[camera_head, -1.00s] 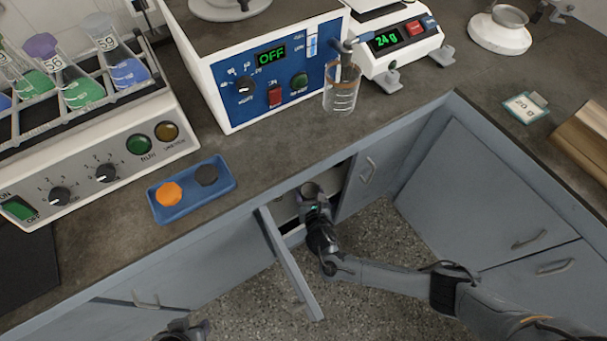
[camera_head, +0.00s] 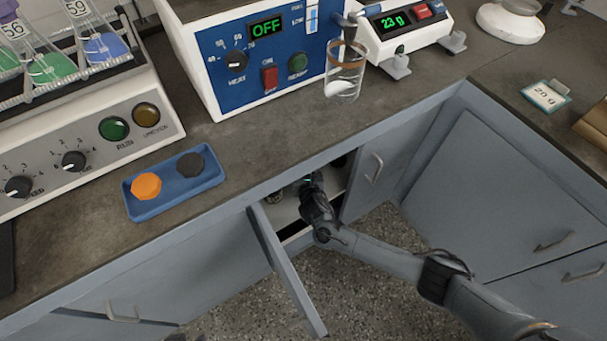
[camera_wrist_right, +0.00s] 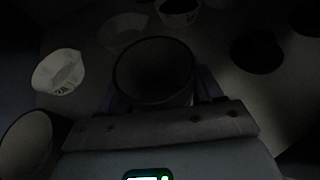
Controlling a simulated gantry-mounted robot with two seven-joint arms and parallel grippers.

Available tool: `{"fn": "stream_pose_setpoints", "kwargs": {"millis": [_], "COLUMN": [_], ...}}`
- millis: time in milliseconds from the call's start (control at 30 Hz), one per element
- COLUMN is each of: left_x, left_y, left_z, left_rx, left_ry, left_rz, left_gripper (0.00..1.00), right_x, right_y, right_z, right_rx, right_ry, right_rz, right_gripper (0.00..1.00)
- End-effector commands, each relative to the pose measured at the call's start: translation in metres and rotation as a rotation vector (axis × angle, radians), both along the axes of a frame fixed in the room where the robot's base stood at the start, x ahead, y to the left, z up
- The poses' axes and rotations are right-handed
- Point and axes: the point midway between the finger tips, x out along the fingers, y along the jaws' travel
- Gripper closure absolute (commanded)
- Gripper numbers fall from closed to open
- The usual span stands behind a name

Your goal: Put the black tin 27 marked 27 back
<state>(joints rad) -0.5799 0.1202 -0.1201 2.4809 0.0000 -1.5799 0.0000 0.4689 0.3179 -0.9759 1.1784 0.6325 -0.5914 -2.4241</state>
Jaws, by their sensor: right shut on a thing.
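My right gripper (camera_head: 309,184) reaches through the open cupboard door into the dark space under the bench. In the right wrist view the gripper (camera_wrist_right: 153,92) is shut on a dark round tin (camera_wrist_right: 150,45), with its open mouth showing between the fingers. No number on it can be read, and I cannot tell whether it touches the shelf. In the head view the tin is hidden by the gripper and the bench edge. My left gripper is not in view.
A white labelled cup (camera_wrist_right: 58,72) stands left of the held tin; other cups and tins stand behind and at lower left. The open cupboard door (camera_head: 288,268) hangs left of my arm. A blue tray (camera_head: 175,203) and a beaker (camera_head: 345,72) are on the bench above.

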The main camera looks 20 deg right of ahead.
Motion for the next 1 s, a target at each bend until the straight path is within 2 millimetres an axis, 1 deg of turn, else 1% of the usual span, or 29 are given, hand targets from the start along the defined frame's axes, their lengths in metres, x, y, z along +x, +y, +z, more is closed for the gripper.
{"fn": "stream_pose_setpoints", "kwargs": {"millis": [33, 67, 300, 467, 500, 667, 1000], "left_x": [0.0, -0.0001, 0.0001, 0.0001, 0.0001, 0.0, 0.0], "left_y": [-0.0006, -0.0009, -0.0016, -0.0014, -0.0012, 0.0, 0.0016], "left_z": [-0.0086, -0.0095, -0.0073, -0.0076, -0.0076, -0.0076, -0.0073], "left_rx": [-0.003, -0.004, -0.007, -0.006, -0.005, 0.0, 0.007], "left_ry": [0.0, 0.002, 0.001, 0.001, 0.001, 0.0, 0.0], "left_rz": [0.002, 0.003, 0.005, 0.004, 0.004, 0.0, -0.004], "left_gripper": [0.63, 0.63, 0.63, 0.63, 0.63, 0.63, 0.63], "right_x": [0.0, 0.0, 0.0, 0.0, -0.0001, -0.0001, -0.0002], "right_y": [0.0002, 0.0002, 0.0002, 0.0001, 0.0001, 0.0002, 0.0002], "right_z": [-0.0085, -0.0093, -0.0074, -0.0102, -0.0109, -0.0105, -0.0084], "right_rx": [0.001, 0.0, 0.0, 0.0, 0.001, 0.001, 0.001], "right_ry": [0.0, 0.0, -0.001, 0.0, 0.0, 0.0, 0.0], "right_rz": [0.0, 0.0, 0.0, 0.0, 0.0, 0.0, 0.0], "right_gripper": [0.67, 0.67, 0.67, 0.67, 0.33, 0.09, 0.09]}}
